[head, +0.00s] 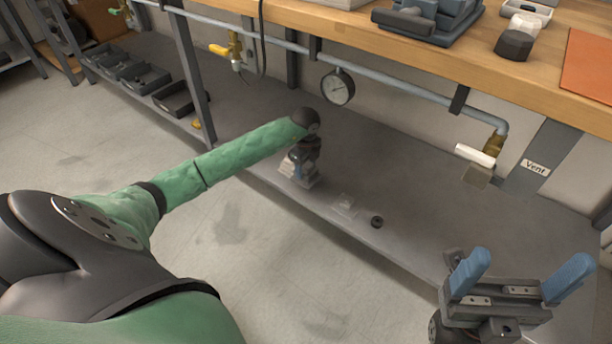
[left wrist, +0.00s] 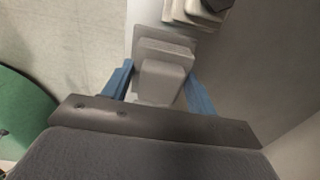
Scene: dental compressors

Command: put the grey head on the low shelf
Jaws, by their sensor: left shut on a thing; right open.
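The grey head (head: 298,181) is a pale grey stepped block at the front edge of the low shelf (head: 410,215). My left gripper (head: 300,163) points down over it, and my wrist partly hides it. In the left wrist view, the blue fingers of my left gripper (left wrist: 160,85) are shut on the grey head (left wrist: 163,78), one on each side. I cannot tell whether its underside touches the shelf. My right gripper (head: 520,280) is open and empty at the lower right, its blue fingers wide apart, in front of the shelf.
A small pale piece (head: 345,205) and a dark round part (head: 377,222) lie on the shelf right of the head. Dark trays (head: 140,78) stand at the shelf's left end. A pipe with a gauge (head: 338,87) runs above, under the wooden bench top (head: 440,60).

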